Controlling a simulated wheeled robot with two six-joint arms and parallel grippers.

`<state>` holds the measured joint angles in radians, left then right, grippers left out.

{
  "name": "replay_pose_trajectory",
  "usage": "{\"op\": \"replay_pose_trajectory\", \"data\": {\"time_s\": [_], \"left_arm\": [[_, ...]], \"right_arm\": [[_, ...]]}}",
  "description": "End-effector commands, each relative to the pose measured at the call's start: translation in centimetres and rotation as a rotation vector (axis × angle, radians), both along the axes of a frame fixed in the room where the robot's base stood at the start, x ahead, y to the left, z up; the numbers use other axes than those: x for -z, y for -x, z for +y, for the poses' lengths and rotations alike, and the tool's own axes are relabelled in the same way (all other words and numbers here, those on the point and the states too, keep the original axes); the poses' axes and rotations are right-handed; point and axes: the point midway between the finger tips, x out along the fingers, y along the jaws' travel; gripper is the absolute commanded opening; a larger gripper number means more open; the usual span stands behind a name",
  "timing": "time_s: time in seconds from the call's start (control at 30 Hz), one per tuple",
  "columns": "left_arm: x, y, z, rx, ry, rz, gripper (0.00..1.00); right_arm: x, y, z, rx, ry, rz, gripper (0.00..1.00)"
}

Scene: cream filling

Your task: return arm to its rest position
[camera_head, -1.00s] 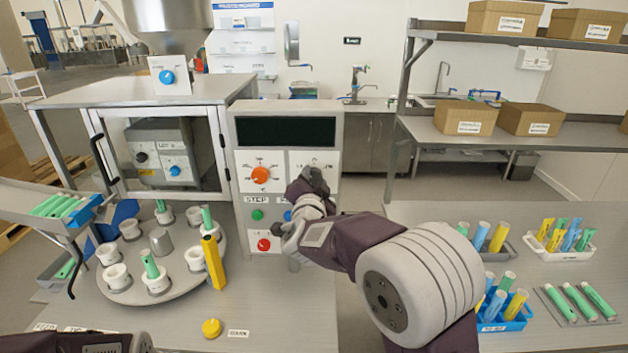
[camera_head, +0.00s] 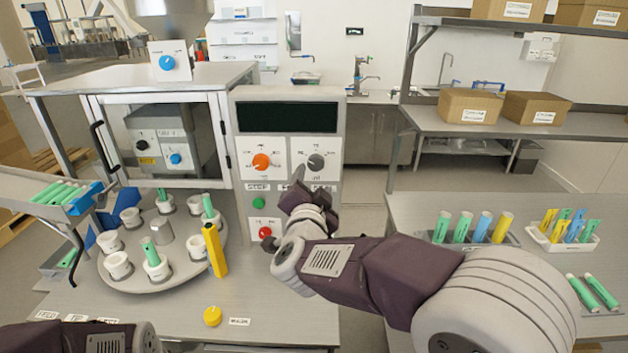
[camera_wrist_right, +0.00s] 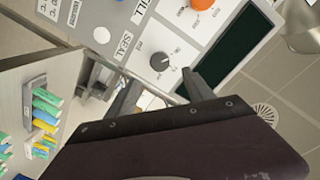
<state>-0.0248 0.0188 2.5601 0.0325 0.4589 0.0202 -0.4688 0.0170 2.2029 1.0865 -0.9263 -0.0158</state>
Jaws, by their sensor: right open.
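My right arm reaches across the head view toward the grey control panel (camera_head: 289,123). My right gripper (camera_head: 298,188) is in front of the panel's lower half, below the dark grey knob (camera_head: 316,162). In the right wrist view the gripper (camera_wrist_right: 158,82) shows two separated fingers with nothing between them, and the dark grey knob (camera_wrist_right: 160,62) lies beyond them, apart from the tips. The orange knob (camera_head: 261,162), green button (camera_head: 259,203) and red button (camera_head: 265,233) are at the left of the gripper. Part of my left arm shows at the bottom left; its gripper is out of view.
A round turntable (camera_head: 190,277) with cups and tubes stands left, beside an upright yellow block (camera_head: 214,250). A yellow knob (camera_head: 212,316) lies on the front table. Right, a table holds tube racks, including a white one (camera_head: 561,240); my arm hides part of it.

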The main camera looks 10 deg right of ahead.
Motion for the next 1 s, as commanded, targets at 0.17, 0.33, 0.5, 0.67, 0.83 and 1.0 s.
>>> {"op": "replay_pose_trajectory", "data": {"time_s": [0.17,0.33,0.5,0.67,0.83,1.0], "left_arm": [[0.0,0.0,0.0,0.0,0.0,0.0,0.36],[0.0,0.0,0.0,0.0,0.0,0.0,0.36],[0.0,0.0,0.0,0.0,0.0,0.0,0.36],[0.0,0.0,0.0,0.0,0.0,0.0,0.36],[0.0,0.0,0.0,0.0,0.0,0.0,0.36],[0.0,0.0,0.0,0.0,0.0,0.0,0.36]], "right_arm": [[0.0,0.0,0.0,0.0,0.0,0.0,0.61],[0.1,-0.2,-3.7,0.079,0.001,0.003,0.61],[8.5,0.3,-7.3,-0.071,0.171,0.285,0.61],[19.2,5.6,-4.5,-0.386,0.262,0.691,0.61],[27.1,15.7,-2.7,-0.677,0.336,1.121,0.61],[29.4,22.4,-3.2,-0.816,0.372,1.38,0.61]]}}
